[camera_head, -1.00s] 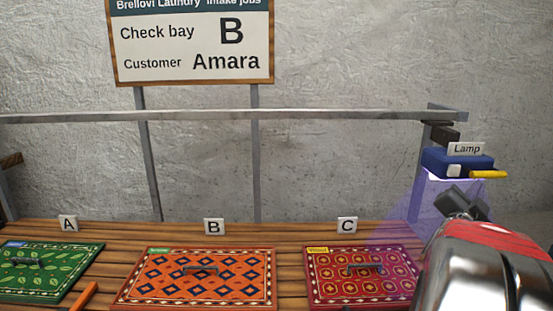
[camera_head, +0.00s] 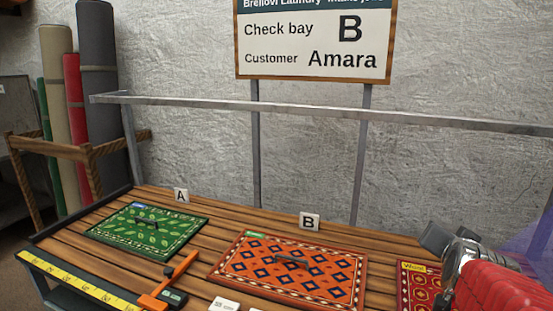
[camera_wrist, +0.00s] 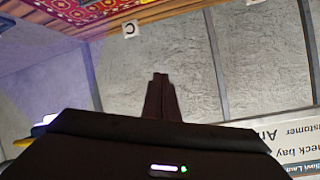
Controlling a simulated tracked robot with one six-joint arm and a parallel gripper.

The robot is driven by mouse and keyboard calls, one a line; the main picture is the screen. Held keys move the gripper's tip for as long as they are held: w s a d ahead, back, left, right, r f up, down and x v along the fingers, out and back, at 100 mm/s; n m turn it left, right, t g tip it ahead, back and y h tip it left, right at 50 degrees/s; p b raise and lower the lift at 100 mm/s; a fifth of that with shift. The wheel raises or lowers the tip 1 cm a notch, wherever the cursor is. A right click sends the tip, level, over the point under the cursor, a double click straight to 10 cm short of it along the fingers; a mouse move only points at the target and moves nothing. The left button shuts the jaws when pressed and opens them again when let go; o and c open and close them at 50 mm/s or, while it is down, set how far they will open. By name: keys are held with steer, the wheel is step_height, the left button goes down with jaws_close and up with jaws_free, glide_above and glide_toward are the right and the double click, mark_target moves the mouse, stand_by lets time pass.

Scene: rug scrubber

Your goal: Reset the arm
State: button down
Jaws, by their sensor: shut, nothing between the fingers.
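My red and silver arm hides most of the red rug (camera_head: 415,280). The orange rug (camera_head: 240,265) lies flat at sign B (camera_head: 309,221), and the green rug (camera_head: 180,238) lies flat at sign A (camera_head: 181,195).
A sign board (camera_head: 315,45) reads check bay B, customer Amara. A metal rail (camera_head: 300,107) runs behind the slatted table (camera_head: 85,249). An orange-handled tool (camera_head: 172,283) and a yellow measuring strip (camera_head: 75,280) lie at the front left. Rolled rugs (camera_head: 97,90) stand at the far left.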

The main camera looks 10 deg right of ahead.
steer(key=s+a+f+n+g+y, duration=0.1)
steer(key=s+a+f+n+y, duration=0.15)
steer(key=a, duration=0.65)
steer(key=s+a+f+n+g+y, duration=0.1)
steer(key=s+a+f+n+y, duration=0.2)
steer(key=a, duration=0.6)
steer(key=s+a+f+n+g+y, duration=0.1)
steer(key=s+a+f+n+g, duration=0.2)
steer(key=s+a, duration=0.6)
steer(key=shift+s+f+n+g+y, duration=0.15)
steer(key=shift+f+n+g+y, duration=0.25)
steer(key=shift+f+n, duration=0.6)
steer(key=shift+r, duration=0.2)
